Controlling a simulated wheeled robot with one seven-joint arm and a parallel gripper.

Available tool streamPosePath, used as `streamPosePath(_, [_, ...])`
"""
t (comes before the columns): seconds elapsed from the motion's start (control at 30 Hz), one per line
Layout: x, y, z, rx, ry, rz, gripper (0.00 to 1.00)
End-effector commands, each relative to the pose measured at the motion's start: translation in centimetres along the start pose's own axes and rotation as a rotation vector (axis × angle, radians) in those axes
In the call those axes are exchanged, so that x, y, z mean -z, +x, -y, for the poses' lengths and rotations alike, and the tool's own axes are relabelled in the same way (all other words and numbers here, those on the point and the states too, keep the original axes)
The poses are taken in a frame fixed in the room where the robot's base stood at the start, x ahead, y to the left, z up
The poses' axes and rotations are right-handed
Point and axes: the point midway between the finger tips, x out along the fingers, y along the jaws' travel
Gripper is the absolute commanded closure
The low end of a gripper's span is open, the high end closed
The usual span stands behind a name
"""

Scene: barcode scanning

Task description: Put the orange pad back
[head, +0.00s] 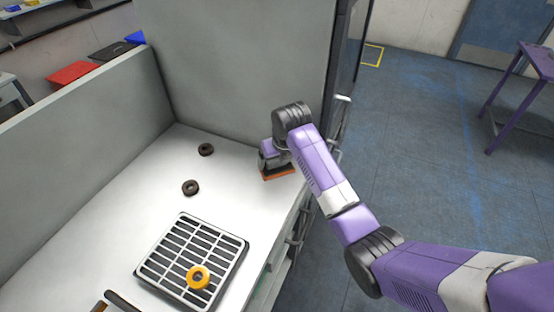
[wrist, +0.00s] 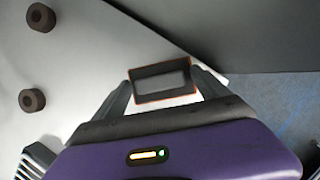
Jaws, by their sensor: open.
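The orange pad (head: 279,174) lies on the white worktop near the back right corner, under my gripper (head: 273,161). In the wrist view the pad (wrist: 163,98) shows as a dark rectangular block with a thin orange rim and a grey centre. My gripper (wrist: 162,85) is open, with one finger on each side of the pad. I cannot tell whether either finger touches it. Much of the pad is hidden by the gripper in the head view.
Two dark rings (head: 206,149) (head: 190,187) lie on the white worktop (head: 135,190). A yellow ring (head: 199,277) rests on a slatted grey rack (head: 221,241) at the front. Grey panels (head: 240,60) wall the back and left. The worktop's right edge is close to my gripper.

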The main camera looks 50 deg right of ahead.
Motion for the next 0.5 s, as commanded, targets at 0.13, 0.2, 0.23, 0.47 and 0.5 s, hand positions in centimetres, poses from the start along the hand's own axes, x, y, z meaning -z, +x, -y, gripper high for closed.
streamPosePath(0.13, [-0.2, -0.4, 0.0, 0.000, 0.000, 0.001, 0.15])
streamPosePath(0.2, [-0.2, -1.0, 0.0, 0.000, 0.000, 0.003, 0.15])
streamPosePath(0.23, [-0.2, -1.4, 0.0, 0.000, 0.000, 0.003, 0.15])
streamPosePath(0.47, [-0.2, -5.8, 0.0, 0.000, -0.001, 0.006, 0.15])
streamPosePath(0.5, [-0.2, -6.7, 0.0, 0.000, -0.001, 0.005, 0.15])
